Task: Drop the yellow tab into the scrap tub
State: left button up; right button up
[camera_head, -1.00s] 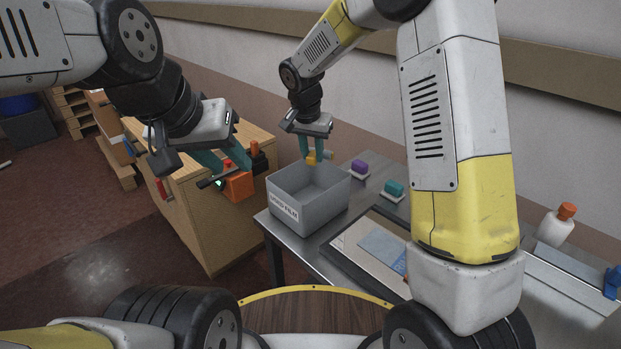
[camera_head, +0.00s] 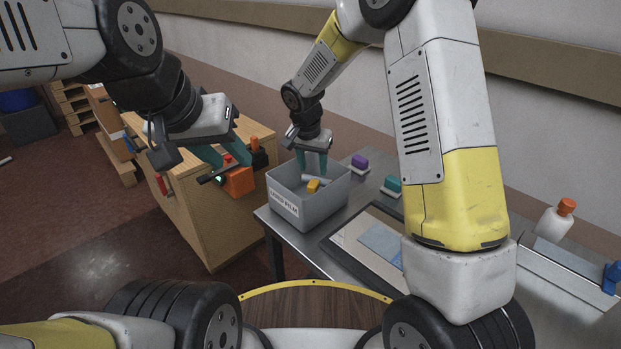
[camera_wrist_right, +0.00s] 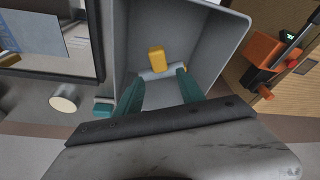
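The yellow tab (camera_head: 313,186) is inside the grey scrap tub (camera_head: 285,207), beside a pale grey roll (camera_head: 318,178). In the right wrist view, the tab (camera_wrist_right: 156,58) and roll (camera_wrist_right: 160,73) are just beyond the fingertips, against the tub's grey interior. I cannot tell whether they touch. My right gripper (camera_head: 311,168) points down into the tub, its teal fingers apart and clear of the tab. My left gripper (camera_head: 226,160) is over the wooden cabinet at the orange device (camera_head: 237,183); its teal fingers look apart, partly hidden by the device.
The tub stands at the left end of a metal table (camera_head: 307,243). Purple (camera_head: 360,161) and teal (camera_head: 392,183) pieces stand to its right. A dark-framed board (camera_head: 350,250) lies nearer. A white bottle with an orange cap (camera_head: 556,220) stands far right. The wooden cabinet (camera_head: 215,235) adjoins at left.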

jog(key=shift+r, duration=0.1)
jog(key=v, duration=0.7)
jog(key=shift+r, duration=0.3)
jog(key=shift+s, duration=0.1)
jog(key=s+d+r+n+t+y, duration=0.1)
jog(key=s+d+r+n, duration=0.1)
jog(key=s+d+r, duration=0.6)
jog(key=s+d+r+n+t+y, duration=0.1)
jog(key=s+d+r, duration=0.45)
jog(key=s, duration=0.45)
jog(key=s+d+n+t+y, duration=0.1)
jog(key=s+d, duration=0.1)
jog(key=s, duration=0.6)
jog(key=shift+s+n, duration=0.3)
